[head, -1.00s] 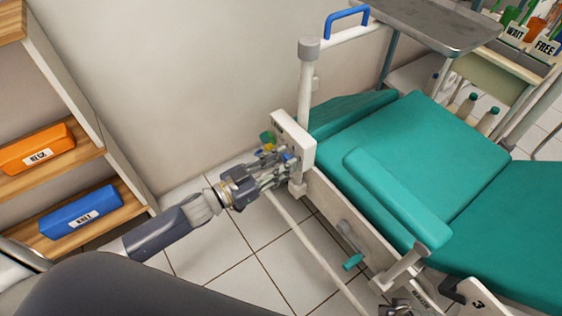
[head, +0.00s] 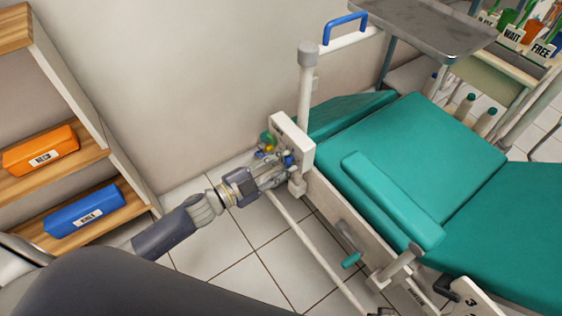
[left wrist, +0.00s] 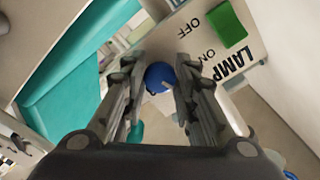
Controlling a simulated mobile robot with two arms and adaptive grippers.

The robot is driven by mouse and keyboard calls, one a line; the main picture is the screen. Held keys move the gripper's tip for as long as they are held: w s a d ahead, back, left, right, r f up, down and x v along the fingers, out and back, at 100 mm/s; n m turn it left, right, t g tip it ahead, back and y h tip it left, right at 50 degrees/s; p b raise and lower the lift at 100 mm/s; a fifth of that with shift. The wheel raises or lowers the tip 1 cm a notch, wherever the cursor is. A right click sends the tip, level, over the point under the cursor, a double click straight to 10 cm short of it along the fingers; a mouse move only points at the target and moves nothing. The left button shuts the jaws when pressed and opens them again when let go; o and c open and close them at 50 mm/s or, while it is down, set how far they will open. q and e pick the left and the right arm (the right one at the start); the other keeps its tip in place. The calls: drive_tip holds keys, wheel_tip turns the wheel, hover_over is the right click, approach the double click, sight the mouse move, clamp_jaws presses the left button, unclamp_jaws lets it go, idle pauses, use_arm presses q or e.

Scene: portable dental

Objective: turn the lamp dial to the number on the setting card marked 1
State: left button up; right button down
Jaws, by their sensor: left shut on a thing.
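The white lamp control box (head: 282,126) is fixed by the post at the side of the green dental chair. In the left wrist view its face (left wrist: 192,48) reads LAMP, ON and OFF, with a green block (left wrist: 227,25) on it. A round blue dial (left wrist: 160,77) with a pale mark sits between my fingers. My left gripper (head: 280,170) is shut on this dial. Any numbers around the dial are too hidden or small to read. No card marked 1 is readable. A dark bit at the head view's bottom edge may be my right gripper (head: 382,312).
The green chair (head: 415,145) fills the right, with a metal tray (head: 430,25) above it. A white plate (head: 472,298) shows a 3. Shelves at left hold an orange box (head: 40,150) and a blue box (head: 84,211). Tiled floor (head: 235,265) is clear below.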

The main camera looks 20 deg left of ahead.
use_arm(q)
drive_tip(key=shift+m, duration=1.6)
use_arm(e)
drive_tip(key=shift+s+f, duration=0.2)
drive_tip(key=shift+f, duration=0.15)
use_arm(q)
drive_tip(key=o, duration=1)
drive_tip(key=shift+o, duration=0.2)
drive_tip(key=shift+s+a, duration=0.1)
drive_tip(key=v, duration=1.1)
drive_tip(key=shift+s+a, duration=0.25)
drive_tip(key=shift+s, duration=0.05)
